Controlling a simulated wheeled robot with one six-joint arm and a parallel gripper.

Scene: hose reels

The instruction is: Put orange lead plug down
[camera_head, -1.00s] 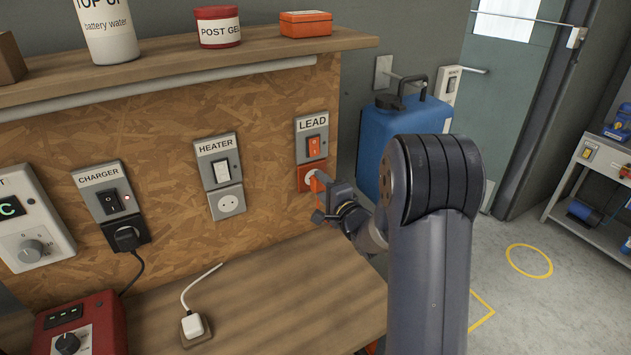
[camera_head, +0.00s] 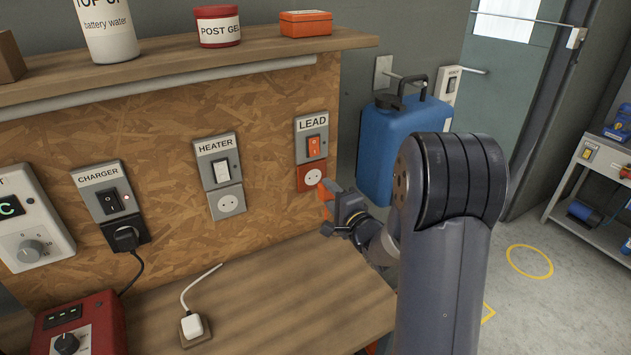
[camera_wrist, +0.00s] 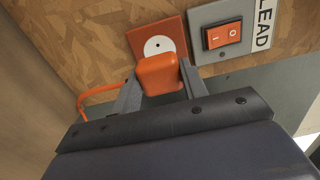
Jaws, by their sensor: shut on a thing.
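The orange lead plug (camera_wrist: 158,76) is held between the two fingers of my gripper (camera_wrist: 158,90) in the wrist view. In the head view the plug (camera_head: 324,192) and my gripper (camera_head: 335,205) are just right of and in front of the orange LEAD socket (camera_head: 311,176). The socket's round white face shows bare in both views, also in the wrist view (camera_wrist: 159,47), and the plug is apart from it. An orange cord (camera_wrist: 98,94) runs off to the left of the plug in the wrist view. The orange LEAD switch (camera_head: 313,147) is above the socket.
The wooden bench top (camera_head: 285,290) below has clear room at its middle and right. A white plug (camera_head: 194,328) with a cord lies on it. A red box (camera_head: 80,325) with a knob stands at the left.

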